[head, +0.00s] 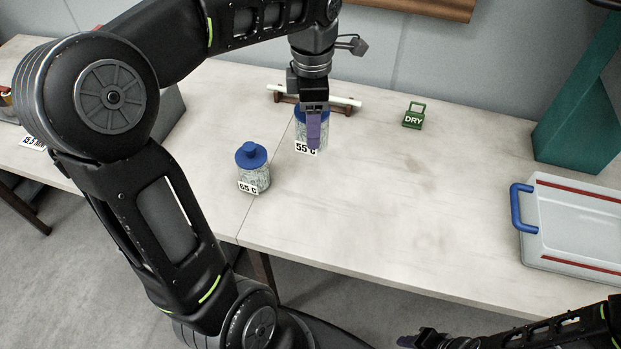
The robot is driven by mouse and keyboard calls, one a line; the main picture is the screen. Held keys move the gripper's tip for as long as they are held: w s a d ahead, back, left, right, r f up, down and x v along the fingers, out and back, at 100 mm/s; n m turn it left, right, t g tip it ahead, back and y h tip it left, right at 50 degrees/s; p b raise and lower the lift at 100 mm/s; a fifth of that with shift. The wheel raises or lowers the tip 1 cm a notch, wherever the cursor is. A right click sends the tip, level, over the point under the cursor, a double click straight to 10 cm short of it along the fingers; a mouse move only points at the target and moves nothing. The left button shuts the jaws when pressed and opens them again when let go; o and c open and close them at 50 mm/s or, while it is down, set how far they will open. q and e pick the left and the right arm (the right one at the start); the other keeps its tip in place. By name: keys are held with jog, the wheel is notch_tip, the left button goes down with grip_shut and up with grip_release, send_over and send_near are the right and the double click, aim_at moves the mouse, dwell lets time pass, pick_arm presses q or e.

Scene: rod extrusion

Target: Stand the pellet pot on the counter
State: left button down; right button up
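A clear pellet pot with a blue lid and a "55 C" label (307,150) is at the back of the counter (400,200). My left gripper (313,130) reaches down over it, with one purple finger across its front. The other finger is hidden, so I cannot tell whether the gripper grips the pot. I also cannot tell whether the pot touches the counter. A second blue-lidded pot, labelled "65 C" (254,177), stands upright to the front left. My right gripper (408,341) is partly in view at the bottom edge, away from the counter; its opening is unclear.
A white rod on a wooden rack (345,108) lies behind the pots. A green "DRY" sign (413,118) stands right of it. A pale case with a blue handle (570,225) and a teal block (580,120) fill the right side. The middle counter is clear.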

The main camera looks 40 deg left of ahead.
pick_arm(q)
jog(key=shift+s+a+r+n, duration=0.1)
jog(key=shift+s+n, duration=0.05)
jog(key=shift+n, duration=0.25)
send_over(310, 174)
jog(key=shift+f, duration=3.15)
jog(key=shift+f, duration=1.9)
